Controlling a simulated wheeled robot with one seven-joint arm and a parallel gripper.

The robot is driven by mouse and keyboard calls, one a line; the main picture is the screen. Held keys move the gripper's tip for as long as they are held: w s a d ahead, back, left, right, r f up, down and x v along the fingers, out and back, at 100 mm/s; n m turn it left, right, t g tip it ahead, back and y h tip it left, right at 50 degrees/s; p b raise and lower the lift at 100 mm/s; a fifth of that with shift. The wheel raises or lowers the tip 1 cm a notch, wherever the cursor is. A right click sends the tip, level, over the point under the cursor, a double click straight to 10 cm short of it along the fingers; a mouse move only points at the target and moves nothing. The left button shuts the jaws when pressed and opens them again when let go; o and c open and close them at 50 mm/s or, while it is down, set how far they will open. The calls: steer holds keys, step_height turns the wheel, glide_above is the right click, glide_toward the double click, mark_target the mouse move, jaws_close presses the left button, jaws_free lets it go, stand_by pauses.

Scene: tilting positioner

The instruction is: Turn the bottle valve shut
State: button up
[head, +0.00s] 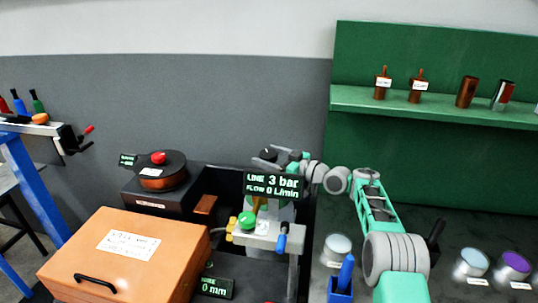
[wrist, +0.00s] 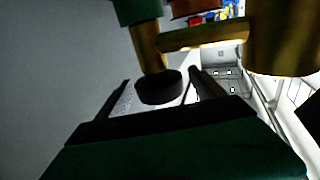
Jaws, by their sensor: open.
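The bottle valve's black round knob (wrist: 158,90) sits on a brass stem in the wrist view. My gripper (wrist: 160,77) is open, with one finger on each side of the knob. Gaps show between the knob and both fingers, and I cannot tell whether either touches it. In the head view my teal and grey arm reaches in from the lower right, and its end is near a dark round part (head: 268,154) at the centre. A display (head: 273,186) reading line 3 bar, flow 0 L/min hides part of the bottle area.
An orange box (head: 75,250) with a black handle stands at the lower left. A grey block (head: 262,236) with a green knob (head: 246,220) and a blue lever (head: 282,240) is below the display. A green shelf (head: 430,105) and several labelled cans are at the right.

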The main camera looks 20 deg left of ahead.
steer(key=shift+c, duration=0.6)
steer(key=c, duration=1.3)
steer(key=shift+o, duration=0.2)
steer(key=shift+f+t+b, duration=0.1)
steer(key=shift+t+b, duration=0.2)
steer(key=shift+b, duration=0.95)
steer(key=m+t+b, duration=0.1)
steer(key=b, duration=0.1)
steer(key=shift+h+b, duration=0.35)
steer(key=shift+h, duration=0.05)
steer(key=shift+m+t+h+b, duration=0.4)
steer(key=shift+m+t+b, duration=0.3)
steer(key=shift+t+b, duration=0.2)
steer(key=shift+r+t, duration=0.2)
steer(key=shift+t, duration=0.1)
steer(key=shift+r+m, duration=0.1)
steer(key=shift+m, duration=0.2)
